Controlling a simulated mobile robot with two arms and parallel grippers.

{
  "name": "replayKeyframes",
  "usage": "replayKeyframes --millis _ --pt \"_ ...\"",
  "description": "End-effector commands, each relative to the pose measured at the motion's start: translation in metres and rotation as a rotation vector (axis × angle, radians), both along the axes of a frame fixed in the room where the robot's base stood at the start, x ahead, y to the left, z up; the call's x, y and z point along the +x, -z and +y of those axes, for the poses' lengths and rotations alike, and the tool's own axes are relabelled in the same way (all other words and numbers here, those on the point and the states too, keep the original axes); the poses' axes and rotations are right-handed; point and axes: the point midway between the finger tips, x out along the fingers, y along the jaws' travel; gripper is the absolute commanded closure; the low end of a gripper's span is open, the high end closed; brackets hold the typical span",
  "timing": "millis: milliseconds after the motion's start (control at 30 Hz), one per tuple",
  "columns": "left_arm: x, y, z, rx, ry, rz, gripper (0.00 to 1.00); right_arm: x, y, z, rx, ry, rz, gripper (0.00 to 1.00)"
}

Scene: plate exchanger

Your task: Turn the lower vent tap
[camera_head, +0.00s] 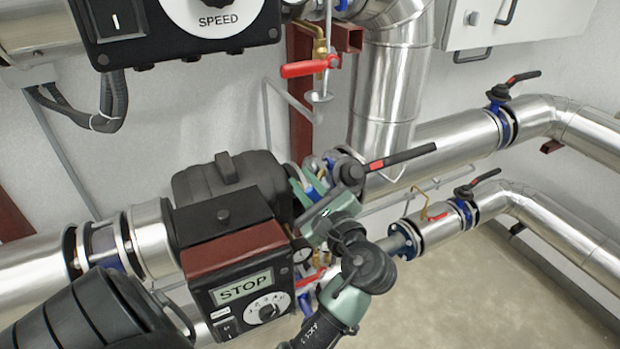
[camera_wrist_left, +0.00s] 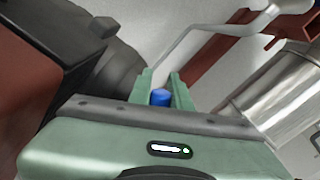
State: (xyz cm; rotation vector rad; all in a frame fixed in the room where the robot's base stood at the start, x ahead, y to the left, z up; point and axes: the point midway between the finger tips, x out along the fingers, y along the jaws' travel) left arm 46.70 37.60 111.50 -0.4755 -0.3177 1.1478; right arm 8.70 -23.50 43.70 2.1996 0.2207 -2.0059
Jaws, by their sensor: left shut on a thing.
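My left gripper (camera_head: 299,188) is beside the black pump motor (camera_head: 228,185), its green fingers pointing up and left. In the left wrist view, its two fingers (camera_wrist_left: 160,92) stand on either side of a small blue part (camera_wrist_left: 160,97), and they are shut on it. I cannot tell whether this part belongs to the lower vent tap. A red-levered tap (camera_head: 310,68) hangs on a brass pipe above. Another red lever (camera_head: 312,279) shows below the gripper, partly hidden by it. A small brass tap with a red handle (camera_head: 438,215) is on the lower right pipe. My right gripper is not in view.
A control box with a STOP display (camera_head: 243,288) is close left of my wrist. Black-handled valves (camera_head: 400,157) sit on the silver pipes (camera_head: 450,143). A speed panel (camera_head: 180,25) is above. Open floor (camera_head: 500,300) lies at lower right.

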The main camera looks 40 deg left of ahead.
Motion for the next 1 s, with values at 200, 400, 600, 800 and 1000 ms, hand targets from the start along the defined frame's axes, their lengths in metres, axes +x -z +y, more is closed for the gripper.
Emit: replayKeyframes --millis 200,400,600,800,1000 --pt "-0.0045 0.0047 0.0014 -0.027 0.000 -0.056 1.00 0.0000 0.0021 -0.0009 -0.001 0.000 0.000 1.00" --pt "-0.0053 0.0052 0.0017 -0.034 0.000 -0.073 1.00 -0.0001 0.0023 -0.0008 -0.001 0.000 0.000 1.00" --pt "-0.0052 0.0052 0.0018 -0.034 0.000 -0.072 1.00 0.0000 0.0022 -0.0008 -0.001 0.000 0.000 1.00" --pt "-0.0052 0.0049 0.0018 -0.032 0.000 -0.071 0.59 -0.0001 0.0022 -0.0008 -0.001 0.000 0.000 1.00" --pt "-0.0051 0.0042 0.0019 -0.032 0.000 -0.072 0.59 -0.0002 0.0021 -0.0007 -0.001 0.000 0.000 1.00"
